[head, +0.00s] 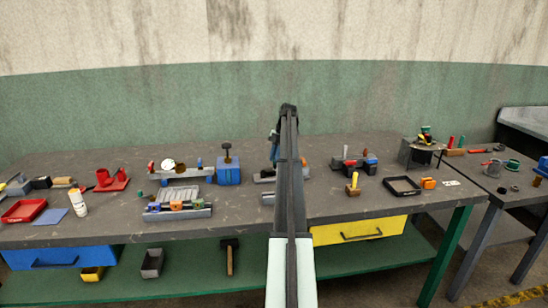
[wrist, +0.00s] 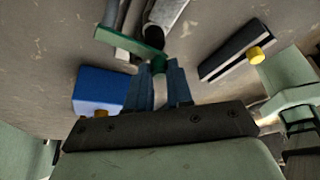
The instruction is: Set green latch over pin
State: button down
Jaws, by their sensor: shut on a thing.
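In the wrist view, a flat green bar, the green latch (wrist: 125,46), runs from the upper left down to the fingertips. My gripper (wrist: 162,66) has blue-grey fingers shut on the latch's near end; the exact grip is partly hidden. A grey cylinder with a dark end (wrist: 167,20) lies just beyond the latch. I cannot make out the pin; it may be hidden behind the latch or fingers. In the head view my own arm covers the latch and most of the work spot.
A blue block (wrist: 101,88) stands close left of the fingers, and a dark bar with a white stripe (wrist: 228,52) and yellow knob (wrist: 257,55) lies to the right. On the bench are a blue vise (head: 228,171), a slotted fixture (head: 178,208) and a black tray (head: 402,186).

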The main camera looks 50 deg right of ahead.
dwell(0.3)
jog(key=c, duration=1)
grip_release()
